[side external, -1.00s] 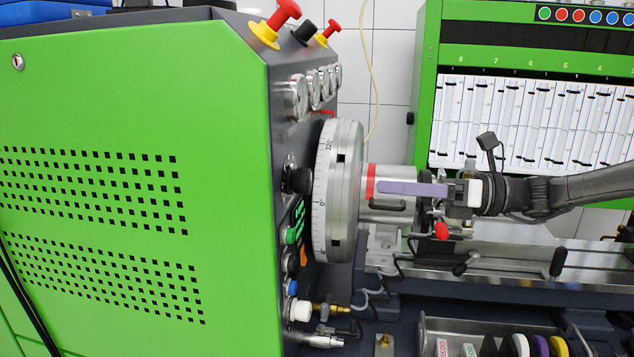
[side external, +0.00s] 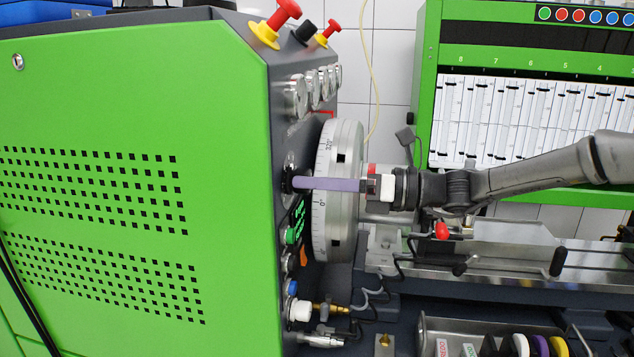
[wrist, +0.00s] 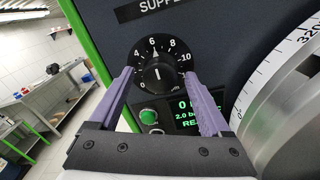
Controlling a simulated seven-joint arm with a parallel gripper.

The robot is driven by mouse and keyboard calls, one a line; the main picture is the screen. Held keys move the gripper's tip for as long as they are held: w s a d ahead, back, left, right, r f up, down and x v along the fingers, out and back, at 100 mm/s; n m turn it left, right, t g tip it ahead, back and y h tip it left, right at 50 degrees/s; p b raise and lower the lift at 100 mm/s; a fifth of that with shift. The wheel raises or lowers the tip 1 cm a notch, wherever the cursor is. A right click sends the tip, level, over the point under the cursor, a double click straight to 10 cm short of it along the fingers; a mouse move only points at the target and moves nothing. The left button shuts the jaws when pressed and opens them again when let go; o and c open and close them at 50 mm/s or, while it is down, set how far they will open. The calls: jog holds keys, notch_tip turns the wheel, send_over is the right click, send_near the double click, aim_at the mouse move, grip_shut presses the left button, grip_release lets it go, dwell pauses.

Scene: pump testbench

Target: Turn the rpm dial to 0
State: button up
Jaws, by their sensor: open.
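The rpm dial (wrist: 158,75) is a round black knob with a white scale on the dark panel. Its white mark points up, near the 6. In the side view it is a small dark knob (side external: 286,181) on the panel's edge, partly hidden by my finger. My gripper (wrist: 162,76) is open, its purple fingers standing left and right of the dial in the wrist view. In the side view my gripper (side external: 297,183) reaches past the big wheel, its tips at the dial. Whether a finger touches the knob I cannot tell.
A large graduated metal wheel (side external: 338,215) stands close beside my fingers. Below the dial are a green button (wrist: 148,116) and a lit green display (wrist: 190,113). Gauges (side external: 297,97) and red-yellow stop buttons (side external: 278,20) sit above.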

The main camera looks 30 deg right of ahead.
grip_shut()
dwell(0.3)
jog(key=shift+n, duration=0.3)
jog(key=n, duration=2.3)
jog(key=shift+h, duration=0.3)
dwell(0.3)
